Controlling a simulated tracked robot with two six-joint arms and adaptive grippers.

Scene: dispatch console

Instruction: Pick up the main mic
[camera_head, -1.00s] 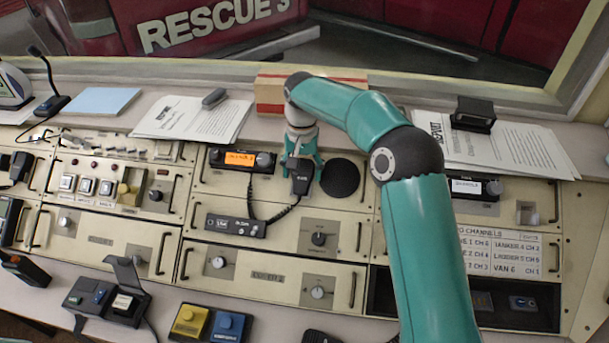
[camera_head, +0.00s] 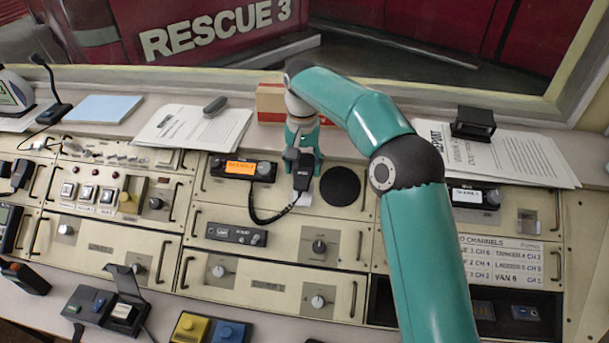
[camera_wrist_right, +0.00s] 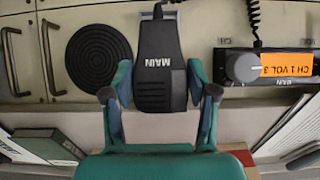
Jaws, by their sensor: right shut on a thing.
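The main mic (camera_head: 303,172) is a black hand mic with a coiled cord, in front of the upper console panel. In the right wrist view the mic (camera_wrist_right: 160,68) reads "MAIN" and sits between my two teal fingers. My right gripper (camera_head: 303,150) is shut on it from the window side. The cord runs left and down toward the radio panel. My left gripper is not in view.
A radio with an orange display (camera_head: 243,168) is left of the mic, and a round black speaker grille (camera_head: 340,186) is right of it. A brown box (camera_head: 270,103) stands behind my gripper. Papers (camera_head: 191,127) lie on the ledge. A desk mic (camera_head: 50,95) stands at far left.

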